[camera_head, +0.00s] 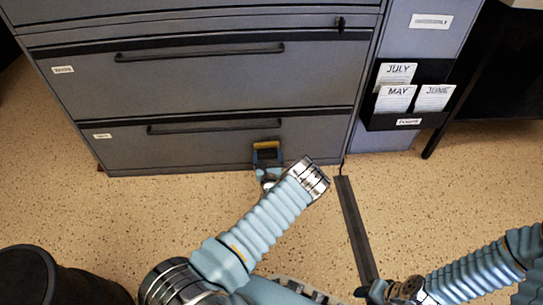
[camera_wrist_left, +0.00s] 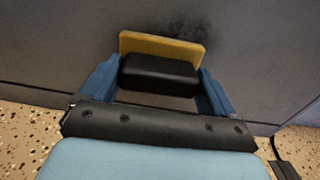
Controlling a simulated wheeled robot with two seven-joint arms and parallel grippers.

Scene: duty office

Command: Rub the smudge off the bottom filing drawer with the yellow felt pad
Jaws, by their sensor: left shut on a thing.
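The yellow felt pad (camera_wrist_left: 165,46) has a black block (camera_wrist_left: 160,76) as its back. My left gripper (camera_wrist_left: 160,88) is shut on this block, one blue finger on each side. The pad faces the grey front of the bottom filing drawer (camera_head: 190,145) and appears to be against it. In the head view the pad (camera_head: 266,145) is at the drawer's lower right part, below its handle. My right gripper (camera_head: 378,291) is only partly seen at the bottom edge.
The bottom drawer's bar handle (camera_head: 215,126) juts out above the pad. A black card holder (camera_head: 408,122) with month cards hangs at the right. A dark floor strip (camera_head: 355,230) runs from the cabinet. A black bin (camera_head: 60,280) is at lower left. Speckled floor is otherwise clear.

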